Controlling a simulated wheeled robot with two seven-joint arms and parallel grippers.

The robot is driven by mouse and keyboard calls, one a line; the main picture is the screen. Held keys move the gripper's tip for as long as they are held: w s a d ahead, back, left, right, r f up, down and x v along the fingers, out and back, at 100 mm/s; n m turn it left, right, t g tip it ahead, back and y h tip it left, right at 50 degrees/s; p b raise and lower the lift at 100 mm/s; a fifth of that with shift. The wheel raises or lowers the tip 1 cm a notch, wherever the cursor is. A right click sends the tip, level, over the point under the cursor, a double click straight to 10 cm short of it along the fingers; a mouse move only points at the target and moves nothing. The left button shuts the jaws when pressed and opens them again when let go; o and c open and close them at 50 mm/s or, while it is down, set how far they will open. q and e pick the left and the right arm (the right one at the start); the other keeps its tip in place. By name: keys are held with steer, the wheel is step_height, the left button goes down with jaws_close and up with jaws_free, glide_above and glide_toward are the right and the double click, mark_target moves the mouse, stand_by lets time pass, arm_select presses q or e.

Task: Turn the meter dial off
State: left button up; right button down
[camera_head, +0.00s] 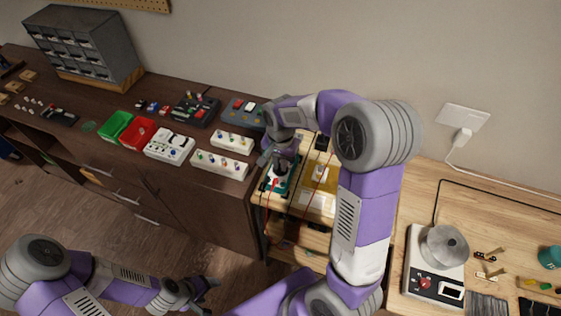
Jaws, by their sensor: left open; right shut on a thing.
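A teal-green meter (268,187) with red and black leads lies on the light wooden shelf unit at the middle. My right gripper (280,169) reaches down over the meter from above, its fingers shut at the meter's face. The dial is hidden under the fingers, so its setting cannot be read. A yellow device (325,172) with a white knob and a red lead lies just right of the meter. My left gripper (205,292) is open and empty, low in front of the dark cabinet, well away from the meter.
A dark workbench (70,135) at left holds green and red bins, white boxes with knobs and a grey drawer cabinet (82,45). On the right wooden table, a device with a metal pot (443,246) stands near small tools. My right arm blocks part of the middle.

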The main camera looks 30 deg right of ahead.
steer(key=c, duration=1.1)
jaws_free()
steer(key=shift+c, duration=0.2)
step_height(320, 180, up, 8)
steer(key=shift+f+p, duration=0.2)
steer(key=shift+p, duration=0.7)
